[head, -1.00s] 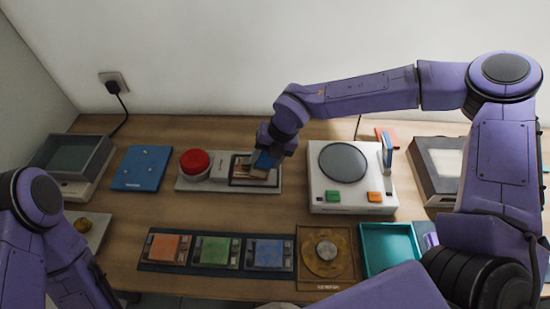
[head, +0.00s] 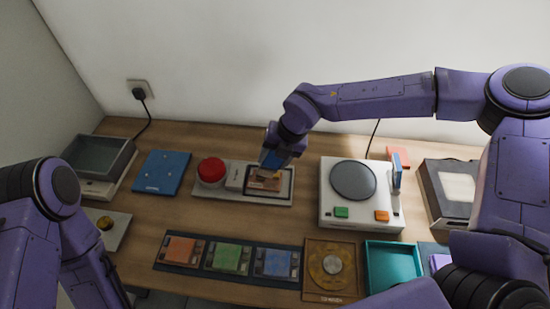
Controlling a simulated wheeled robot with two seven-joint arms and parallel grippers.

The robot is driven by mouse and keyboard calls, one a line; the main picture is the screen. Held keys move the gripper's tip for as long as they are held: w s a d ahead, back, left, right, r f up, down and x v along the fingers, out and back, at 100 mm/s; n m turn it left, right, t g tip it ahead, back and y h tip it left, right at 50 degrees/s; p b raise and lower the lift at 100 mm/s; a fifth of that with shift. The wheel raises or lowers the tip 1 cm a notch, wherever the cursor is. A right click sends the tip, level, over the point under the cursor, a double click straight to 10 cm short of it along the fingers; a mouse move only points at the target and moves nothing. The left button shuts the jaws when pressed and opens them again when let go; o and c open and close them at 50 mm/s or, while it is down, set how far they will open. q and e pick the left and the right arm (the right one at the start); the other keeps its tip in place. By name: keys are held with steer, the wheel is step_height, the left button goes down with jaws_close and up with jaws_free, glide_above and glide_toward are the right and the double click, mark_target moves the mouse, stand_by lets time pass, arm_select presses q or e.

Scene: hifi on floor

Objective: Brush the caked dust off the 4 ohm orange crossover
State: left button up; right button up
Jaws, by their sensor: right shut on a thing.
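My right gripper (head: 272,161) is over the right part of a pale base in the middle of the table, shut on a small blue thing (head: 268,158). Its lower end is too small to tell whether it is a brush or touches anything. Below it a brownish board (head: 266,183) lies in a dark-rimmed recess of the base, partly covered by the gripper. An orange square module (head: 181,248) lies at the left end of a dark mat, beside a green module (head: 227,257) and a blue one (head: 275,263). I cannot read any ohm marking. My left gripper is out of view.
A red dome button (head: 211,170) sits on the base's left end. A white device with a grey disc (head: 353,181) stands to the right. A teal tray (head: 392,262) and a brown board with a yellowish disc (head: 331,264) lie in front. A blue panel (head: 161,172) lies left.

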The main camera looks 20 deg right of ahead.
steer(key=shift+r, duration=0.1)
step_height(320, 180, up, 3)
steer(key=shift+r+p, duration=0.1)
steer(key=shift+p, duration=1.05)
steer(key=shift+f, duration=0.2)
steer(key=shift+w+a+f+b, duration=0.25)
steer(key=shift+a+f+b, duration=0.1)
steer(key=shift+f+b, duration=0.3)
steer(key=shift+w+a+f+b, duration=0.15)
steer(key=shift+f+b, duration=0.15)
steer(key=shift+w+a, duration=0.15)
steer(key=shift+w, duration=0.1)
